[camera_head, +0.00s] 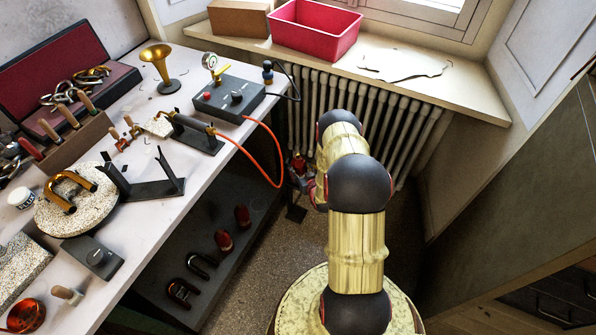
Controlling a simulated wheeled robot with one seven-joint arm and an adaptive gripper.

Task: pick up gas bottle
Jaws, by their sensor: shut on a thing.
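My gripper (303,177) is low beside the right end of the bench, in front of the radiator, and mostly hidden behind my arm. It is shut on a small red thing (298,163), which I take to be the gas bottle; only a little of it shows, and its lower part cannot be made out. Two similar red, dark-ended bottles, one nearer (223,240) and one farther (243,215), stand on the dark lower shelf (200,262) under the bench.
An orange hose (275,155) hangs from the bench edge, close to my gripper. The radiator (390,135) and windowsill (455,90) are behind. Black tools (184,290) lie on the lower shelf. The bench top (215,172) holds a gauge box (229,98) and brass horn (158,66).

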